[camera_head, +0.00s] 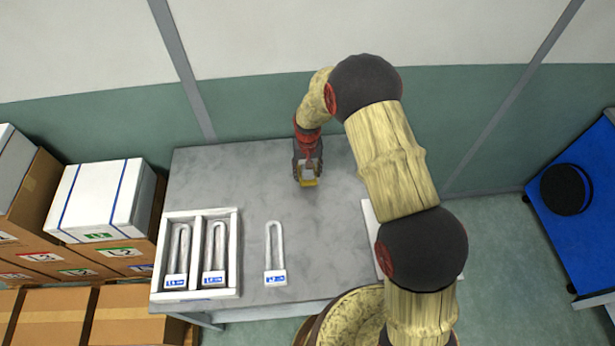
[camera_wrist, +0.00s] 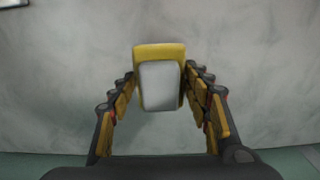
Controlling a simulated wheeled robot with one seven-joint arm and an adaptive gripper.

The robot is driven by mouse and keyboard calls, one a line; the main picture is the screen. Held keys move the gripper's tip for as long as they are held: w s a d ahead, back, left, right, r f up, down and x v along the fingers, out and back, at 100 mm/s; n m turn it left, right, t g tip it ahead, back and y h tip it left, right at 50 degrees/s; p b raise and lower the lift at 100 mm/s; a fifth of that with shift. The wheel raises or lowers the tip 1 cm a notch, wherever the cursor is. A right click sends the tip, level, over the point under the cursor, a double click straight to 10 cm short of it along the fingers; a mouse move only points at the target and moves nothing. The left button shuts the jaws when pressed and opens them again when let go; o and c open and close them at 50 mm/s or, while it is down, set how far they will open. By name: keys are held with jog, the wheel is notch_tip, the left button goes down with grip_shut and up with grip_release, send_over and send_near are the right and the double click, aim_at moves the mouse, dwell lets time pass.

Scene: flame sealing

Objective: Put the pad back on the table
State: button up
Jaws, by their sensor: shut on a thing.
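The pad (camera_wrist: 161,87) is a small block with a yellow back and a pale grey-white face. It sits between the two fingers of my gripper (camera_wrist: 160,85) in the wrist view, and the gripper is shut on it. In the head view the pad's yellow edge (camera_head: 308,183) shows below my gripper (camera_head: 306,172), over the back middle of the grey table (camera_head: 330,225). I cannot tell whether the pad touches the tabletop.
A white tray (camera_head: 200,294) with two looped, blue-labelled pieces is at the table's left. A third such piece (camera_head: 275,254) lies right of it. A white flat object (camera_head: 370,222) is partly hidden behind my arm. The table around the pad is clear.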

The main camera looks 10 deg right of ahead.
aim_at(308, 176)
jog(key=shift+w+f, duration=0.1)
jog(key=shift+f, duration=1.5)
jog(key=shift+f+b, duration=0.15)
jog(key=shift+b, duration=0.15)
jog(key=o, duration=1.1)
notch_tip(308, 176, up, 12)
jog(key=shift+r+p, duration=0.25)
jog(key=shift+p, duration=0.5)
